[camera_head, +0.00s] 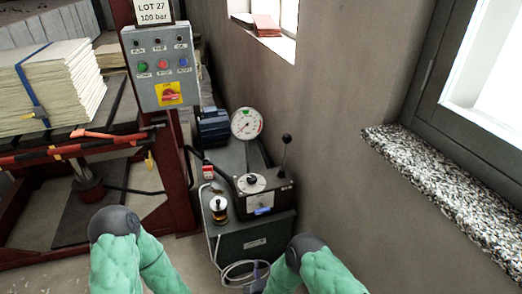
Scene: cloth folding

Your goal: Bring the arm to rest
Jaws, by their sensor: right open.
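My left arm (125,255) comes in at the lower left in a green quilted sleeve with a dark rounded joint. Its gripper is below the frame. My right arm (315,270) comes in at the bottom centre, bent at a dark joint. My right gripper (257,277) shows small at the bottom edge, left of that arm, in front of the green-grey hydraulic unit. It is open, and I see nothing held in it. No cloth shows in this view.
A red press frame (180,185) with a stack of sheets (60,85) stands at left. A control box (160,65) is mounted on it. The hydraulic unit (262,235) carries a gauge (246,123) and lever (284,155). A speckled sill (440,190) juts from the right wall.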

